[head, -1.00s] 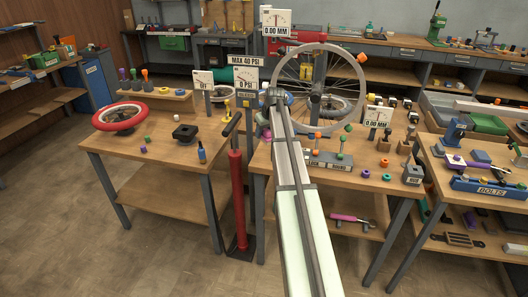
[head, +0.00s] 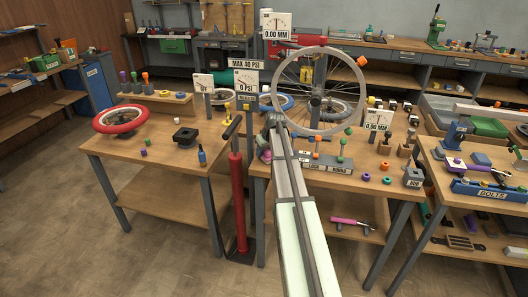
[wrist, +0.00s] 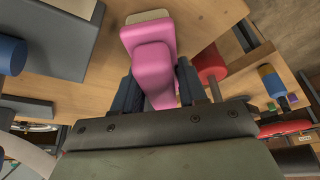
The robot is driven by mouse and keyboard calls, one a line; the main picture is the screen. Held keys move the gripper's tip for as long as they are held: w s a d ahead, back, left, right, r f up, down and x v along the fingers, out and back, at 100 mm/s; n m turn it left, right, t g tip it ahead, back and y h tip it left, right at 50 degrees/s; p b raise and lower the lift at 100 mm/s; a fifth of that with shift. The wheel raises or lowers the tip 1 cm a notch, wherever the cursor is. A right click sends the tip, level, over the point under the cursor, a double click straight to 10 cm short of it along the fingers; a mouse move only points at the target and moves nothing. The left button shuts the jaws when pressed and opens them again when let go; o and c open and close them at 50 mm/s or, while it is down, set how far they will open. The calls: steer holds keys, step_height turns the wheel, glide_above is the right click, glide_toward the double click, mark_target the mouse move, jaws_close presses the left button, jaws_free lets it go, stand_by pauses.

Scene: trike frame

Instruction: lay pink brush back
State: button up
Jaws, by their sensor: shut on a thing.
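The pink brush (wrist: 148,66) is between the two dark fingers of my gripper (wrist: 157,84) in the wrist view. My gripper is shut on it. A pale tan end of the brush points away, toward a wooden table top (wrist: 205,14). I cannot tell whether it touches the wood. In the head view, a small pink patch of the brush (head: 266,156) shows beside the end of my arm, at the left edge of the middle table (head: 375,196). My fingers are mostly hidden there.
The wheel (head: 318,129) and a block holding upright tools (head: 325,166) stand close to the right of my arm. A red pump (head: 237,200) stands just left, in the gap between tables. A pink-handled tool (head: 348,222) lies on the lower shelf.

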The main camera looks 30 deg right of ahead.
steer(key=shift+f, duration=0.1)
steer(key=o, duration=1)
steer(key=v, duration=1.2)
